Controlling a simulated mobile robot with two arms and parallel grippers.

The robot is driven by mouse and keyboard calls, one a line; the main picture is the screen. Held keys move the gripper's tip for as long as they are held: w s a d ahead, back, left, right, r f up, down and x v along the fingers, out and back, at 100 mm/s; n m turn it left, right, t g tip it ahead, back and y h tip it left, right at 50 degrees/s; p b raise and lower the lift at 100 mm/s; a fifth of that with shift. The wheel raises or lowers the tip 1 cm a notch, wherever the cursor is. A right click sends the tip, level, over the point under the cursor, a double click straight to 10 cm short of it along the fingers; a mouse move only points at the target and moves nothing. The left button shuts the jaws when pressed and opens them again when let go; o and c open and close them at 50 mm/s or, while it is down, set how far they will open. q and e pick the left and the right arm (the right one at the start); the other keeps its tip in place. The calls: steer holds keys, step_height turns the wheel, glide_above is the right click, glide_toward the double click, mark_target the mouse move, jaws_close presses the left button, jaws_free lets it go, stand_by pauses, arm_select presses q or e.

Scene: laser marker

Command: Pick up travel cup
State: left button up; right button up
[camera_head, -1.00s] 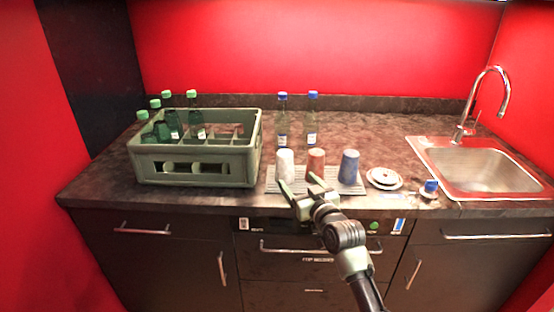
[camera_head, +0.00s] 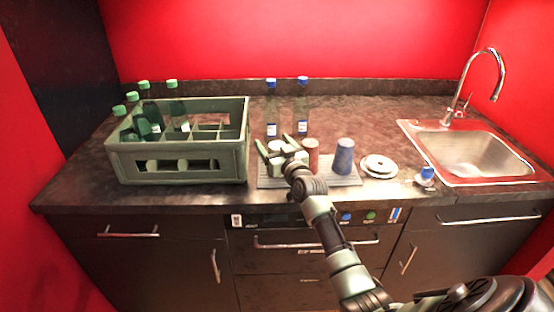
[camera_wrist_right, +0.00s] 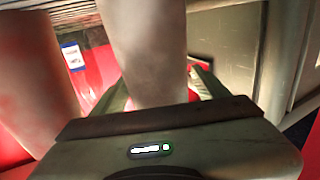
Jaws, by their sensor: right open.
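Three travel cups stand in a row on a grey ribbed mat (camera_head: 345,181) near the counter's front edge. The whitish cup (camera_head: 275,146) is at the left, mostly hidden by my right gripper. A reddish-brown cup (camera_head: 312,158) stands just right of the gripper, and a blue cup (camera_head: 344,156) further right. My right gripper (camera_head: 275,143) is open, its fingers either side of the whitish cup. In the right wrist view, the pale cup (camera_wrist_right: 148,45) rises between the fingers (camera_wrist_right: 160,88); contact cannot be told. The reddish cup (camera_wrist_right: 35,80) is close at the left. My left gripper is out of view.
A grey-green crate (camera_head: 180,166) with several green-capped bottles stands left of the mat. Two blue-capped bottles (camera_head: 271,112) (camera_head: 302,110) stand behind the cups. White saucers (camera_head: 378,165), a small blue-topped item (camera_head: 426,177) and the sink (camera_head: 470,155) are at the right.

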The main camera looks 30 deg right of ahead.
steer(key=shift+w, duration=0.1)
steer(key=shift+c, duration=0.3)
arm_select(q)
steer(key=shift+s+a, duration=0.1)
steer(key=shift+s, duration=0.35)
arm_select(e)
steer(key=c, duration=1.5)
steer(key=shift+r, duration=0.1)
